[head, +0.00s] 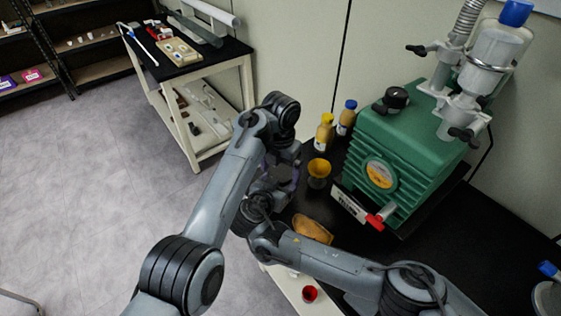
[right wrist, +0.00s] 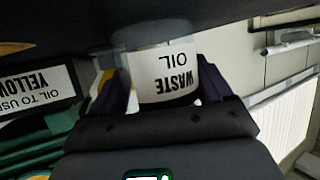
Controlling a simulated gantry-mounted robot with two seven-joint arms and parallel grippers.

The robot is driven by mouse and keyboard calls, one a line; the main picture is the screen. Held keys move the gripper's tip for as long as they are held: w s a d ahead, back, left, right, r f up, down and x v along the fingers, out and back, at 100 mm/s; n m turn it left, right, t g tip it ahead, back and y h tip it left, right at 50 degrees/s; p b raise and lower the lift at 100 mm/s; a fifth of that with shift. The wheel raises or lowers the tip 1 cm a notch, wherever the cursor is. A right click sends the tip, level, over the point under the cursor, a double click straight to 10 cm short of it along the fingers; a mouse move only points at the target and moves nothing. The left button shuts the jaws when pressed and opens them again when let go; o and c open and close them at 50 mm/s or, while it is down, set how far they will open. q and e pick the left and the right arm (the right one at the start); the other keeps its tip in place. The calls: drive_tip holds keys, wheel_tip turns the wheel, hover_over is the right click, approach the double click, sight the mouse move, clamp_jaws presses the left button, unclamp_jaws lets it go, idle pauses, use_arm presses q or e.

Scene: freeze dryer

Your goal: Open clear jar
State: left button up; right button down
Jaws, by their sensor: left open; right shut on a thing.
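The clear jar (right wrist: 165,75) has a white label reading "WASTE OIL". It appears upside down in the right wrist view, between the dark purple fingers of my right gripper (right wrist: 160,88), which is shut on it. In the head view the jar is hidden behind my arms and grippers. My left gripper (head: 290,176) is open and points down from above, close to my right gripper's wrist. I cannot tell whether its fingers touch the jar's lid.
The green pump (head: 415,150) stands on the black table (head: 450,235), right of my grippers. A yellow funnel-like cup (head: 319,172), two amber bottles (head: 324,133) and a tan dish (head: 312,229) are close by. A white-framed cart (head: 197,82) stands behind; open floor lies left.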

use_arm(q)
drive_tip(key=shift+f, duration=0.15)
drive_tip(key=c, duration=1.2)
drive_tip(key=shift+o, duration=0.2)
drive_tip(key=n, duration=0.6)
drive_tip(key=o, duration=1.2)
